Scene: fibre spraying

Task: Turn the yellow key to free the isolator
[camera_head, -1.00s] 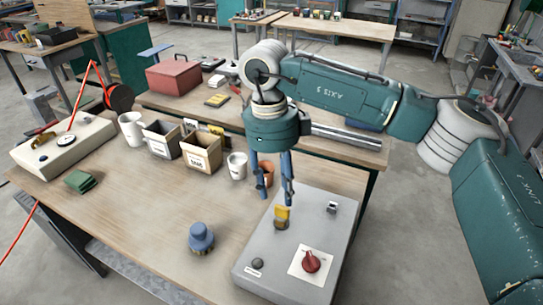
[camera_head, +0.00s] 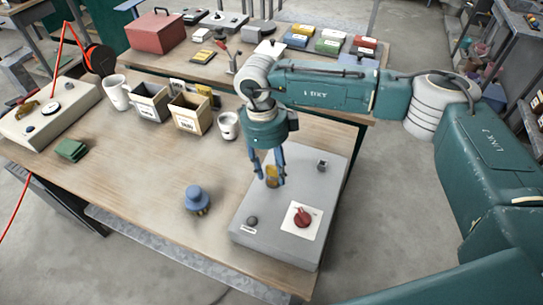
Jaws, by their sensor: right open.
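The yellow key (camera_head: 272,171) stands in the grey control box (camera_head: 258,208) near its back left part. The red isolator knob (camera_head: 303,217) sits on a white plate at the front right of the same box. My right gripper (camera_head: 269,183) points down with its blue fingers apart on either side of the yellow key. The fingers partly cover the key, and I cannot tell whether they touch it. My left gripper is not in view.
A blue knobbed object (camera_head: 197,199) stands on the table left of the box. Two bins (camera_head: 190,112), white cups (camera_head: 228,126) and a green block (camera_head: 72,150) stand further back. A cream box (camera_head: 50,112) is at the left. The table's front middle is clear.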

